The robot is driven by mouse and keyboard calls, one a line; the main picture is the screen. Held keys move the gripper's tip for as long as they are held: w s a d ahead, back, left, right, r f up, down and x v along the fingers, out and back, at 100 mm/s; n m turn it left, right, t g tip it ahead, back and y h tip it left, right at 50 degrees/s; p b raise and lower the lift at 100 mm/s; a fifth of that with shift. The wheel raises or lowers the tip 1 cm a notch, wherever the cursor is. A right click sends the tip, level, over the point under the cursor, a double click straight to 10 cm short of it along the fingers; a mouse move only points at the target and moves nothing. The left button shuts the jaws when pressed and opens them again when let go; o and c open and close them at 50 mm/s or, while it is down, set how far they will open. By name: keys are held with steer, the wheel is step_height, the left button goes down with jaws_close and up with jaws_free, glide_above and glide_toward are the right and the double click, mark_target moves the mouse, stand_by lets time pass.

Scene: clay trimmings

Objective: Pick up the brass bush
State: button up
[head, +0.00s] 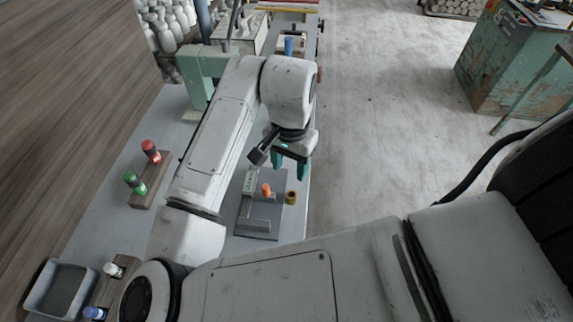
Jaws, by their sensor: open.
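The brass bush (291,197) is a small gold-brown ring-like cylinder. It sits at the right edge of a grey plate or fixture (257,227) on the bench, in the lower middle of the head view. My gripper (289,170) has teal fingers and hangs above and slightly beyond the bush in the picture. It is open with nothing visible between the fingers. The gap between the fingertips and the bush is hard to judge from this view.
An orange peg (266,189) stands just left of the bush. Red (151,151) and green (134,182) capped items stand in a wooden holder at left. A grey tray (38,301) is at lower left. A green press-like frame (196,80) stands behind my arm. Open floor lies right of the bench.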

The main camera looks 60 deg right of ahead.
mark_target(289, 191)
step_height(289, 191, down, 11)
steer(key=shift+r+p, duration=0.1)
steer(key=shift+p, duration=0.25)
stand_by(0.4)
steer(key=shift+w, duration=0.1)
jaws_close()
stand_by(0.3)
steer(key=shift+d, duration=0.1)
